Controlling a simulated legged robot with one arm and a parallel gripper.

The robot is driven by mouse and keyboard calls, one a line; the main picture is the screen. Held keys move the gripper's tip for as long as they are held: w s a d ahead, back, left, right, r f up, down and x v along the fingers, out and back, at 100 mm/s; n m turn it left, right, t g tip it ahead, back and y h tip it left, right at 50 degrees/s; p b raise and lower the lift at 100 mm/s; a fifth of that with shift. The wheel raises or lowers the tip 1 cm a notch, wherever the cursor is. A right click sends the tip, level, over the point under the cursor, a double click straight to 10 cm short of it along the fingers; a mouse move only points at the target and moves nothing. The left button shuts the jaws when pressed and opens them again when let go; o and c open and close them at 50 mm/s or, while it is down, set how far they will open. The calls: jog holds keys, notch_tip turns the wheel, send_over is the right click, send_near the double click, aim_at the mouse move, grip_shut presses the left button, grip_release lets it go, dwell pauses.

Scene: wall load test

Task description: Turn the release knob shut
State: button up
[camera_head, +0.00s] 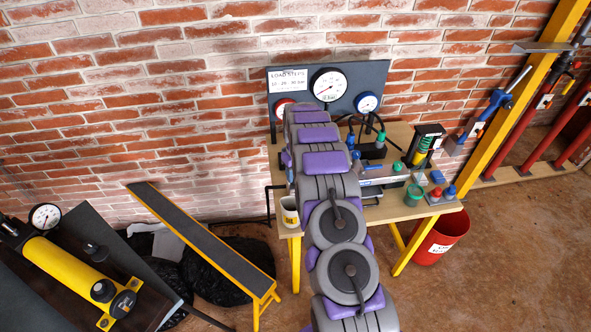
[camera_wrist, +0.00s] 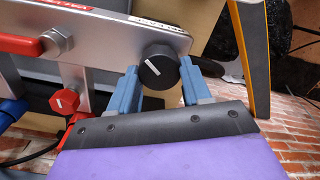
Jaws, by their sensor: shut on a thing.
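The release knob (camera_wrist: 158,67) is a round black knob with a white pointer line, on a silver plate (camera_wrist: 105,30) in the wrist view. In the head view my grey and purple arm reaches over the workbench (camera_head: 405,208) and hides the knob and the gripper.
A gauge panel (camera_head: 345,95) stands at the back of the bench. A mug (camera_head: 290,212) is at its left edge. A red bucket (camera_head: 441,238) and a yellow-legged bench (camera_head: 205,240) flank it.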

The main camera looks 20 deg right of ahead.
jog(key=m+p, duration=0.3)
jog(key=m, duration=0.2)
jog(key=shift+s+m, duration=0.1)
jog(key=shift+m, duration=0.2)
jog(key=shift+m+p, duration=1)
jog(key=shift+m, duration=1.2)
jog(key=o, duration=1)
jog(key=shift+o, duration=0.2)
jog(key=shift+r, duration=0.1)
notch_tip(320, 180, up, 17)
jog(key=p, duration=0.1)
jog(key=shift+d, duration=0.2)
